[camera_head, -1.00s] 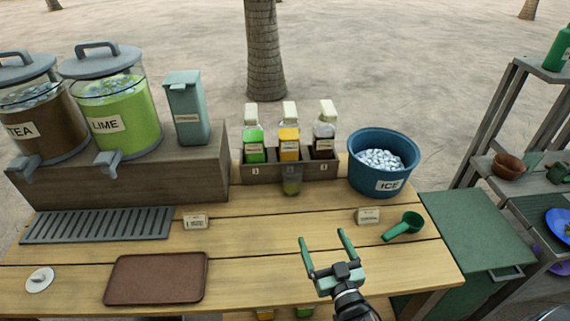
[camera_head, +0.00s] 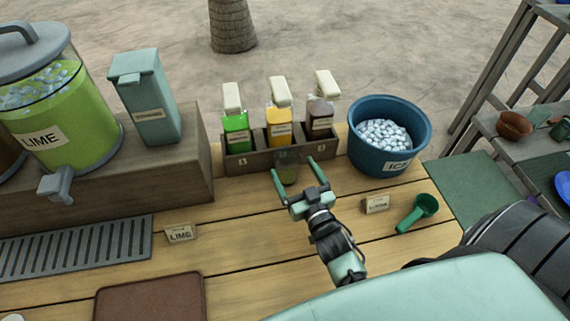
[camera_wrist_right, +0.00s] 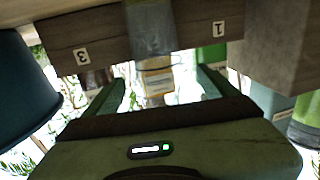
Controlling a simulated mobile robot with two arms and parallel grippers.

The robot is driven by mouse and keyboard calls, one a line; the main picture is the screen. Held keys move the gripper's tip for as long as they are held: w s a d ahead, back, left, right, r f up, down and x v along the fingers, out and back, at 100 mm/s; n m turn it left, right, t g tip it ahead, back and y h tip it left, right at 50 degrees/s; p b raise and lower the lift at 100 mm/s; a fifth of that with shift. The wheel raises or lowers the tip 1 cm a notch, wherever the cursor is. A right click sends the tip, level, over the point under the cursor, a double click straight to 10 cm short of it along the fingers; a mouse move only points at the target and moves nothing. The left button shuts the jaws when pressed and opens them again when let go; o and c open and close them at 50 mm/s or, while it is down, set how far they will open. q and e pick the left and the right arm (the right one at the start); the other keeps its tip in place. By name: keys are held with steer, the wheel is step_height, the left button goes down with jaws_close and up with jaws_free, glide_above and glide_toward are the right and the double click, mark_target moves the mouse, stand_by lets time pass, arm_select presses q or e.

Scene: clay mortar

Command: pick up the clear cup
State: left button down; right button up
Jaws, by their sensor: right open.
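The clear cup (camera_head: 287,168) stands upright on the wooden table, in front of the middle of the bottle rack. My right gripper (camera_head: 294,167) is open and empty, with its fingertips near the cup, one toward each side of it. In the right wrist view the picture is upside down, and the cup (camera_wrist_right: 149,30) shows beyond the open fingers (camera_wrist_right: 158,84), between their lines. I cannot tell whether a finger touches the cup. My left gripper is not in view.
The bottle rack (camera_head: 252,162) with green, yellow and dark bottles stands right behind the cup. A blue ice bucket (camera_head: 365,150) stands to the right. The lime dispenser (camera_head: 45,140) is at left.

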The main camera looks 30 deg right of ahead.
mark_target(283, 150)
steer(key=w, duration=0.4)
steer(key=w+p, duration=0.1)
steer(key=shift+w+d+f, duration=0.3)
steer(key=shift+w, duration=0.1)
jaws_close()
